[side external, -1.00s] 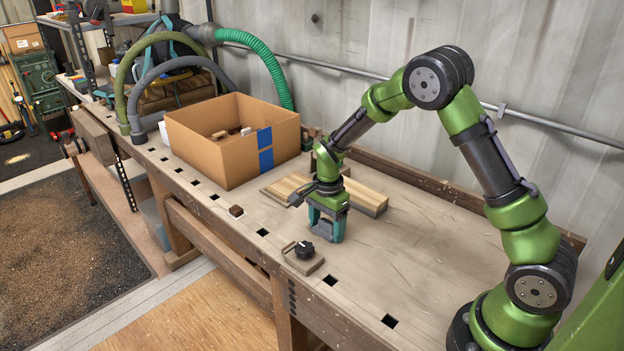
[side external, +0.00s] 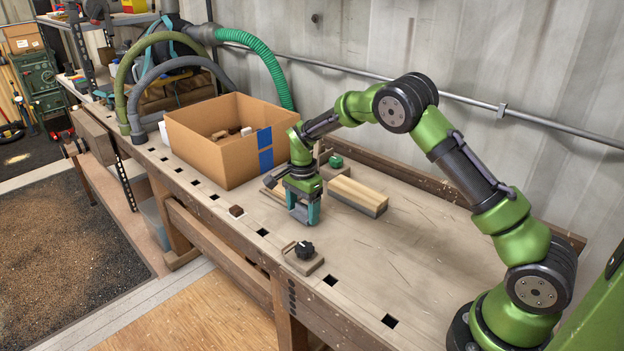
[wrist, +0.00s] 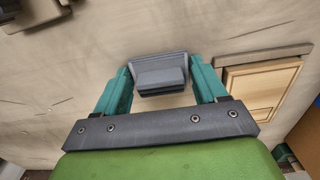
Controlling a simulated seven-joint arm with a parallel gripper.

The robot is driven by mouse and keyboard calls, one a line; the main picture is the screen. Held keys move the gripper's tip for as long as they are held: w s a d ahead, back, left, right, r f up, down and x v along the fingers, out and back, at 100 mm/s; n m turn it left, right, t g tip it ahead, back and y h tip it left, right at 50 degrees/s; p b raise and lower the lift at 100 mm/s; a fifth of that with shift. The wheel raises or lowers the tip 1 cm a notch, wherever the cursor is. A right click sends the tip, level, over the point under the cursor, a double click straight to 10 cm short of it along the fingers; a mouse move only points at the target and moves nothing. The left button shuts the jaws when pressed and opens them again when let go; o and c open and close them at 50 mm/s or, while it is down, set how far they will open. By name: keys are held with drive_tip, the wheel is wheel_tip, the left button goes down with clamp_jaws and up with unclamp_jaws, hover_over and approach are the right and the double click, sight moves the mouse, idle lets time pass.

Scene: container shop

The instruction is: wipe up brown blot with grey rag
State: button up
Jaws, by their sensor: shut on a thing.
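My gripper (side external: 303,216) is low over the workbench, in front of the cardboard box, pointing down. In the wrist view my gripper (wrist: 160,88) has its teal fingers either side of a folded-looking grey rag (wrist: 160,72) and is shut on it. In the side view the rag is mostly hidden between the fingers, at or very near the bench top. I cannot make out a brown blot on the bench in either view; it may be hidden under the rag or gripper.
A cardboard box (side external: 215,150) with blue tape stands behind my gripper. A wooden block with a grey base (side external: 357,197) lies close to its right. A black knob on a small plate (side external: 304,254) sits in front. The bench top (side external: 420,250) to the right is clear.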

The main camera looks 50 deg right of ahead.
drive_tip(key=shift+r, duration=3.8)
